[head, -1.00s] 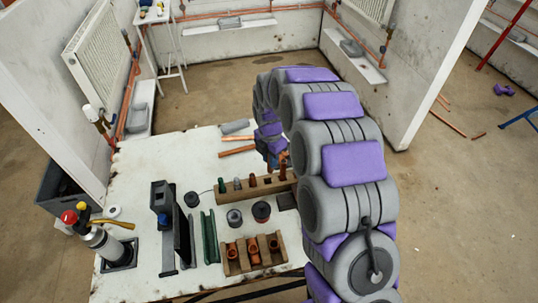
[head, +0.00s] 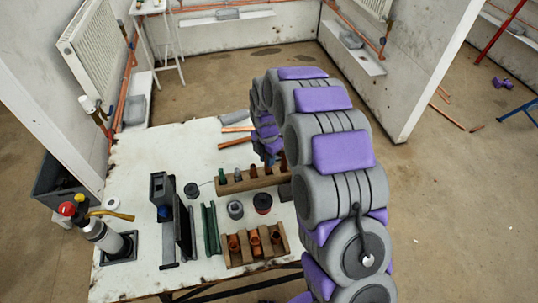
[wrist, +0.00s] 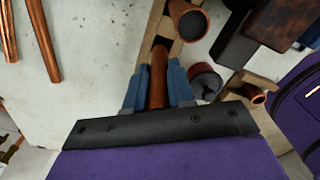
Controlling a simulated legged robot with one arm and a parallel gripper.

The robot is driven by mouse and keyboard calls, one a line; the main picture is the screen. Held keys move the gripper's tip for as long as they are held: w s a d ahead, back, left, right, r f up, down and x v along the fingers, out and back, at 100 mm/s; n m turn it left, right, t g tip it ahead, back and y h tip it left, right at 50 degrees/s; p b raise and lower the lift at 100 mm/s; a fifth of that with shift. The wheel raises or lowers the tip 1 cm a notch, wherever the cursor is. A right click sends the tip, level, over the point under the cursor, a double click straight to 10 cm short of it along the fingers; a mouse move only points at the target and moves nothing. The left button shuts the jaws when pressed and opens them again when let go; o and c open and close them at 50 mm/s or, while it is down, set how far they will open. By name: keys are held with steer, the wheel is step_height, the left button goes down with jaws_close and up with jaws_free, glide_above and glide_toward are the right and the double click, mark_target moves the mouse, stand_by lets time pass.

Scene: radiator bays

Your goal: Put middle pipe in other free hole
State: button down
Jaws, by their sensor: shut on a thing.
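My gripper (wrist: 158,93) has its blue fingers shut on a copper pipe (wrist: 158,72) in the wrist view. The pipe's far end meets a dark spot on the wooden rack (wrist: 149,28); I cannot tell whether it is in a hole or above it. Another copper pipe (wrist: 187,20) stands beside it, its round end facing the camera. In the head view the long wooden rack (head: 230,186) lies across the table, with green, grey and brown pieces standing in it. My arm hides the rack's right end and most of my gripper there.
In front of the rack are a grey can, a red-black can (head: 262,203) and a wooden holder (head: 238,259) with copper fittings. Loose copper pipes (head: 236,142) lie behind it. A torch bottle (head: 102,235) stands at left. The back left tabletop is clear.

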steer(key=shift+a, duration=0.25)
steer(key=shift+d, duration=0.35)
steer(key=shift+d+f, duration=0.3)
steer(key=shift+f, duration=0.15)
steer(key=shift+a+f, duration=0.1)
steer(key=shift+f, duration=0.05)
steer(key=shift+f, duration=1.35)
